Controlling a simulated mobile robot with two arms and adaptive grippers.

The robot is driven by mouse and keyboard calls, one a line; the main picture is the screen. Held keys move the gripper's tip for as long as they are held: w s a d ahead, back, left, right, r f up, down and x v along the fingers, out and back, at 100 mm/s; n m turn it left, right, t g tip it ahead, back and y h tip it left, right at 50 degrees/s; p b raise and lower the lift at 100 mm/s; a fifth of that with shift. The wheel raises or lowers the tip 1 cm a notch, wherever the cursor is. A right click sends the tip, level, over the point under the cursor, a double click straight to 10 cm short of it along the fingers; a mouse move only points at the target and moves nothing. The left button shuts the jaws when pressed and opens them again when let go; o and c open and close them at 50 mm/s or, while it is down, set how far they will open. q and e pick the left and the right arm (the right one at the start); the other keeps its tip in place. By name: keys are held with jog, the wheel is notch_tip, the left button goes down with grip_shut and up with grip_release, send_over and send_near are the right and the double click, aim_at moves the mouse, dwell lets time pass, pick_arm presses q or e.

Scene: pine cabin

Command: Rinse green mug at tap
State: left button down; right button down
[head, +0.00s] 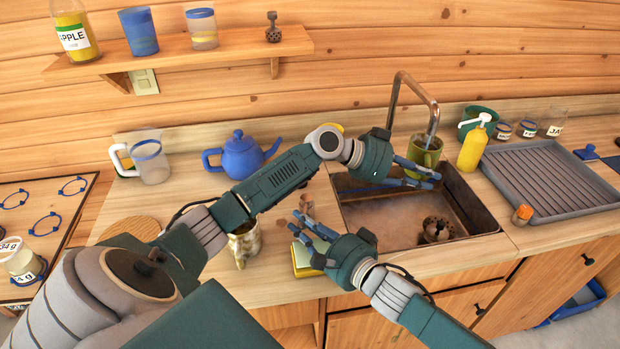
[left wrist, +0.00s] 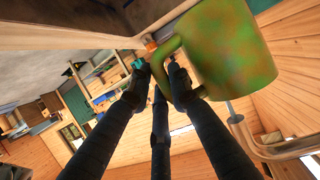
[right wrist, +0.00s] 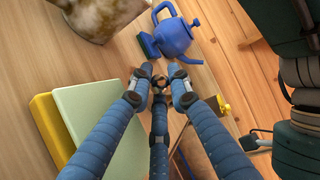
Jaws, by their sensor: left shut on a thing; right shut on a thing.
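The green mug (head: 424,152) is upright over the sink (head: 385,225), below the spout of the tap (head: 412,85). A thin bluish streak, which looks like water, runs from the spout into it. My left gripper (head: 434,179) is shut on the mug's handle. In the left wrist view the mug (left wrist: 235,50) has mottled green and orange-brown sides. My right gripper (head: 300,222) is left of the sink, its fingertips closed together around a small brownish knob-like thing (right wrist: 159,84). That thing is mostly hidden by the fingers; I cannot tell exactly what it is.
A yellow bottle (head: 473,146) and a grey drying rack (head: 555,180) stand right of the sink. A dark round drain piece (head: 436,229) lies in the basin. A blue teapot (head: 238,155), a mottled container (head: 245,245) and a yellow-green sponge or block (head: 303,260) are on the left counter.

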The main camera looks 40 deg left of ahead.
jog(key=shift+s+a+r+m+t, duration=0.3)
jog(key=shift+s+a+m+t, duration=0.2)
jog(key=shift+t, duration=0.2)
jog(key=shift+w+a+f+m+t, duration=0.1)
jog(key=shift+m+t, duration=0.2)
jog(key=shift+t, duration=0.1)
jog(key=c, duration=1.6)
grip_release()
jog(key=shift+f, duration=0.1)
jog(key=shift+c, duration=0.2)
jog(key=v, duration=1.2)
jog(key=shift+a+r, duration=0.1)
jog(key=shift+r, duration=0.1)
